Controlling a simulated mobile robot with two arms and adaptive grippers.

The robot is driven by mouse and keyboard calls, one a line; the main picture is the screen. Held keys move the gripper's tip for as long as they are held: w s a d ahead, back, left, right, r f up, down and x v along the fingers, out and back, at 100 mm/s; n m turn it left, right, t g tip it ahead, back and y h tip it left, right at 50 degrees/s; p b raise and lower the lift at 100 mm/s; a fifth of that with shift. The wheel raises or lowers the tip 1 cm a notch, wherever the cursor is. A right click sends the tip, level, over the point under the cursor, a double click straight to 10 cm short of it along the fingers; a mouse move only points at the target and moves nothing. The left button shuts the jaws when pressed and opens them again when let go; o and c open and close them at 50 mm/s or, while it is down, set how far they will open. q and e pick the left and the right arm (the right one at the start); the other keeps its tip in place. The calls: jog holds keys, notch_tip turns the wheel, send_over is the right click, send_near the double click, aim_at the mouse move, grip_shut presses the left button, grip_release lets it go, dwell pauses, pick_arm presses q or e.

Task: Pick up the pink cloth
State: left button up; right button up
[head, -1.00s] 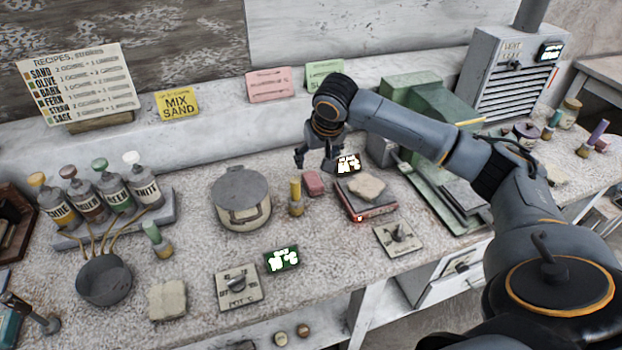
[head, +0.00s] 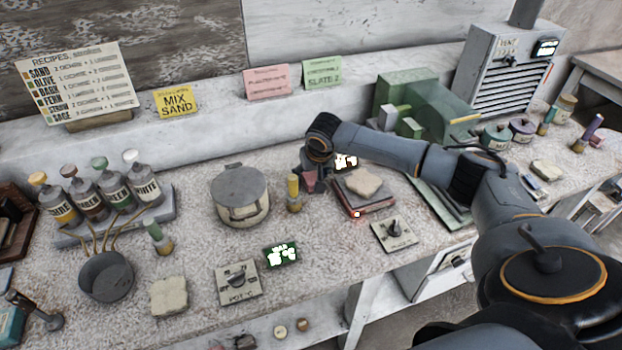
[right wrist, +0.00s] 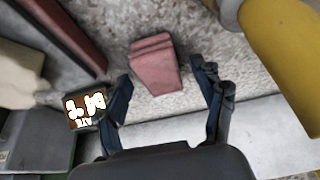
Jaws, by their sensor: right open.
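The pink cloth (right wrist: 156,66) is a small folded block lying on the speckled counter. In the right wrist view it sits between and just beyond the two fingertips of my right gripper (right wrist: 164,82), which is open and empty. In the head view the pink cloth (head: 310,181) shows only in part, under my right gripper (head: 314,178), which is over it and hides some of it. I cannot tell whether the fingers touch it. My left gripper is not in view.
A yellow-topped bottle (head: 294,193) stands close to the left of the cloth. A red-edged hot plate (head: 357,205) with a beige cloth (head: 363,182) on it is close to the right. A lidded pot (head: 241,198) stands further left. A lit display (head: 346,161) is behind.

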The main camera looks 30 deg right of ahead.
aim_at(311, 176)
jog(key=shift+r, duration=0.1)
jog(key=c, duration=1.1)
notch_tip(311, 176, up, 10)
jog(key=shift+b, duration=0.55)
jog(key=shift+o, duration=1.1)
jog(key=shift+c, duration=1.2)
